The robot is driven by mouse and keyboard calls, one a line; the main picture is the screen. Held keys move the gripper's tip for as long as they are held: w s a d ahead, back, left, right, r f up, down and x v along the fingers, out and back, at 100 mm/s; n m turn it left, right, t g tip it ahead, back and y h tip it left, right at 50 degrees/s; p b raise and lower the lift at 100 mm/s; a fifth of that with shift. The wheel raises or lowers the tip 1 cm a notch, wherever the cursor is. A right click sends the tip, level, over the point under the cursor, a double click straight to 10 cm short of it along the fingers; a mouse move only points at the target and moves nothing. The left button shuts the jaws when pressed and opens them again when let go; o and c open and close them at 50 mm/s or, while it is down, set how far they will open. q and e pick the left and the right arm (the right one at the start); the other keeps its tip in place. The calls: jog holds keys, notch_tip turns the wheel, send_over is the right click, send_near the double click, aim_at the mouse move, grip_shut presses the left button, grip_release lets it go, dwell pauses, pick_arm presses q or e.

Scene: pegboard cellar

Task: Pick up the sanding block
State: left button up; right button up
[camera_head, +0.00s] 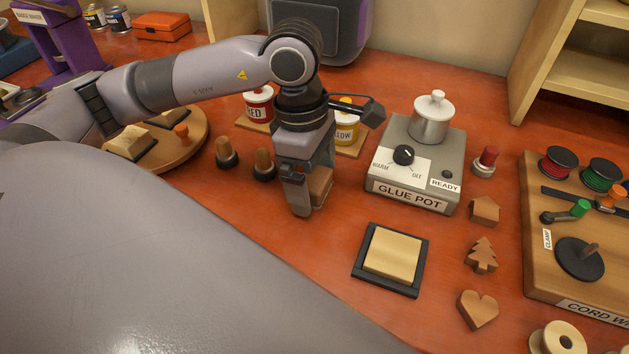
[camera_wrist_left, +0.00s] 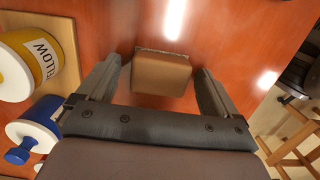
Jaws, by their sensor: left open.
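A brown block that looks like the sanding block (camera_head: 321,184) sits on the red-orange bench, partly hidden behind my left gripper (camera_head: 308,200). In the left wrist view, the block (camera_wrist_left: 161,76) lies between the two fingers of the left gripper (camera_wrist_left: 160,68), with a gap on each side. A thin, rough grey layer shows along its far edge. The left gripper points down, is open and holds nothing. My right gripper is in neither view.
The glue pot base (camera_head: 404,188) stands to the right, with a black-framed tan pad (camera_head: 391,254) in front. Two brown pegs (camera_head: 227,154) stand left of the gripper. Red (camera_head: 258,104) and yellow (camera_head: 347,125) paint pots are behind it. Wooden shapes (camera_head: 481,256) lie at right.

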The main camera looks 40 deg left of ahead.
aim_at(313, 177)
pick_arm(q)
jog(key=c, duration=1)
jog(key=shift+c, duration=0.2)
jog(key=shift+r, duration=0.1)
notch_tip(313, 177, up, 20)
jog(key=p, duration=0.2)
jog(key=shift+o, duration=0.9)
jog(key=shift+c, duration=0.5)
